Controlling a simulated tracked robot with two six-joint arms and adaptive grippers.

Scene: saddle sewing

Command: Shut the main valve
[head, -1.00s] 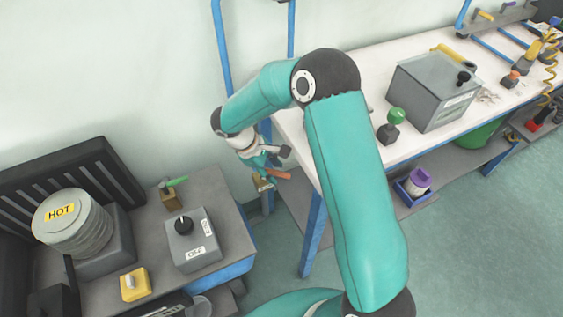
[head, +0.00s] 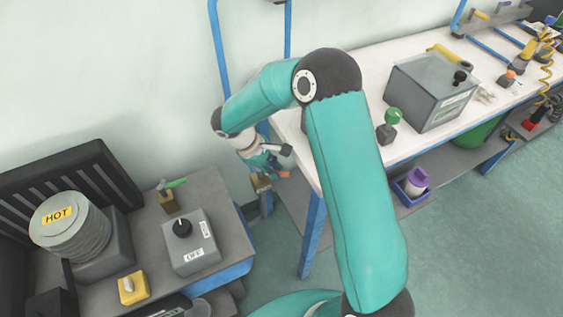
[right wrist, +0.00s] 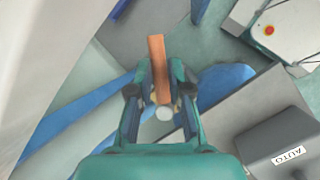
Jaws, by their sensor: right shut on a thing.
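A brass valve (head: 261,183) with an orange lever (head: 283,173) sits low by the blue post between the grey bench and the white table. No label on it can be read. My right gripper (head: 270,162) is at this valve, shut on the orange lever. In the right wrist view the orange lever (right wrist: 157,60) runs between the two fingers and sticks out past them. In the head view the gripper hides part of the lever. My left gripper is not in view.
The white table (head: 365,80) edge is close to my right arm.

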